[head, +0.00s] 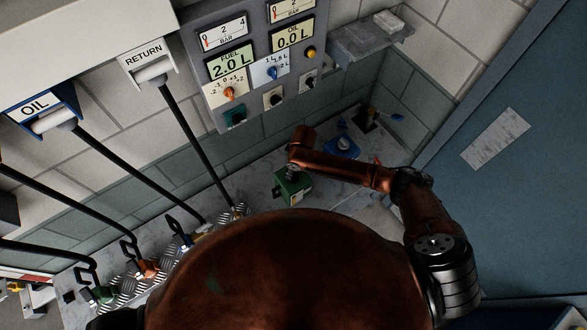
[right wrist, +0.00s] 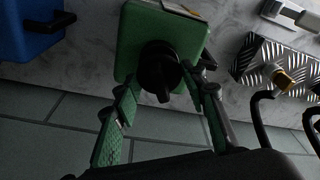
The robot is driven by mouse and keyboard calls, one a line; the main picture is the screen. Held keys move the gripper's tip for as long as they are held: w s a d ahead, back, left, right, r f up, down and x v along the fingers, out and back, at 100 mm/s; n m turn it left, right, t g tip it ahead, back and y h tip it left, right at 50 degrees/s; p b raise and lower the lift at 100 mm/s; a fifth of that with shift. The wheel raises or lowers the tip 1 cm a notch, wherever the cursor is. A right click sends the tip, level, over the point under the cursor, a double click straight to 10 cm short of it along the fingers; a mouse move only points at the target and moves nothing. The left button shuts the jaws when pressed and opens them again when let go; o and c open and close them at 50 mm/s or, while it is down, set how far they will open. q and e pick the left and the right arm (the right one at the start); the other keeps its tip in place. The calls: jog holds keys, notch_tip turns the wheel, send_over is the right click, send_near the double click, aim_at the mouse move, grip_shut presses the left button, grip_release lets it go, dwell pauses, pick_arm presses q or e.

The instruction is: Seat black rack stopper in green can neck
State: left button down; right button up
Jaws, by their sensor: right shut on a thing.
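The green can (head: 293,187) stands on the grey bench below the panel, under the hand of my right arm. The right wrist view shows the green can (right wrist: 185,32) close up from above. The black stopper (right wrist: 158,66) is over the top of the can, between the fingers of my right gripper (right wrist: 166,82). That gripper is shut on the stopper. The stopper hides the can's neck, so I cannot tell whether it sits in the neck or just above it. My left gripper is not in view.
A blue can (head: 342,147) stands right of the green can, also in the right wrist view (right wrist: 30,28). A ribbed metal plate (right wrist: 270,62) lies on the other side. Several hoses with nozzles stand at the left, near the OIL holder (head: 38,106). A blue door (head: 490,190) is at the right.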

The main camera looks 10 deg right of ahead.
jog(key=shift+f+b, duration=0.55)
jog(key=shift+f, duration=0.6)
jog(key=o, duration=1.2)
jog(key=shift+r, duration=0.1)
jog(key=r, duration=0.4)
jog(key=d+r, duration=0.1)
jog(key=r, duration=0.2)
jog(key=s+r, duration=0.1)
jog(key=r, duration=0.3)
jog(key=shift+d+r, duration=0.2)
jog(key=shift+r, duration=0.15)
